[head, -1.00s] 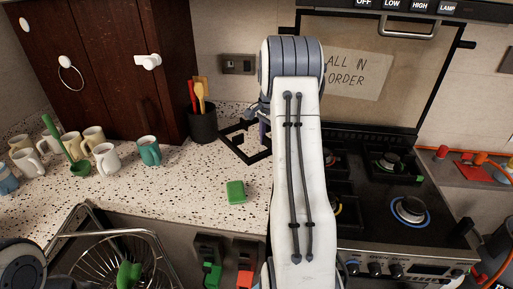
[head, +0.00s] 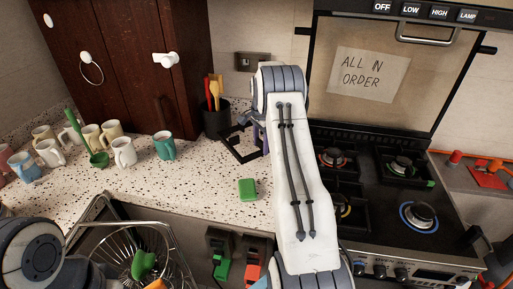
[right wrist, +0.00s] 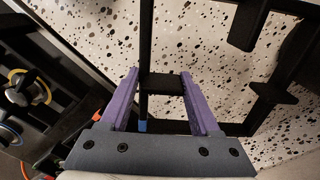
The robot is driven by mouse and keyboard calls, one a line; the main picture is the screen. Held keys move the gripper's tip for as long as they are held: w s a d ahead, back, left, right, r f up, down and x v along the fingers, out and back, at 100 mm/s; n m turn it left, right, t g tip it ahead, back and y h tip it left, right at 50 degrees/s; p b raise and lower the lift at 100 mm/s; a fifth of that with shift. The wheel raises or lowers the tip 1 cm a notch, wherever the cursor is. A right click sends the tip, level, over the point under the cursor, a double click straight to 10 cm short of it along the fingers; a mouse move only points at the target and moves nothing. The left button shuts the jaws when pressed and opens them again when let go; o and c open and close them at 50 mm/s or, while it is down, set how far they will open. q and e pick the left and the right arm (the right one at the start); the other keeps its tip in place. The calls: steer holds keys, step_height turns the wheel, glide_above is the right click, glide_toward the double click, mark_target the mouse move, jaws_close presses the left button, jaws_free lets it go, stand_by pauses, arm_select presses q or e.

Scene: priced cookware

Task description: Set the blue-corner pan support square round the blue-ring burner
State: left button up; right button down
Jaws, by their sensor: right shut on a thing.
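The pan support (head: 236,157) is a black open square frame over the speckled counter, left of the stove. In the right wrist view its black bars (right wrist: 147,40) show, with a blue mark (right wrist: 142,126) near one corner. My right gripper (right wrist: 161,80) has its purple fingers shut on a short black piece of the frame; in the head view the fingers (head: 259,136) are partly hidden by my arm. I cannot tell whether the frame touches the counter. The blue-ring burner (head: 420,215) is at the front right of the stove, with no support round it. My left gripper is out of view.
Black supports stand round the other burners, including the green-ring burner (head: 400,166) and the yellow-ring burner (head: 343,211). A utensil pot (head: 216,121) stands close behind the frame. A green sponge (head: 247,189) lies in front, and several mugs stand left.

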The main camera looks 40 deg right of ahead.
steer(key=shift+w+a+f, duration=0.15)
steer(key=shift+w+f, duration=0.2)
steer(key=shift+w, duration=0.2)
steer(key=shift+w+a+f, duration=0.1)
steer(key=shift+w+f, duration=0.2)
steer(key=shift+w, duration=0.25)
step_height(320, 180, down, 3)
steer(key=shift+r+p, duration=0.15)
steer(key=shift+p, duration=1)
steer(key=shift+f, duration=0.45)
steer(key=shift+f, duration=0.2)
steer(key=shift+c, duration=0.6)
jaws_free()
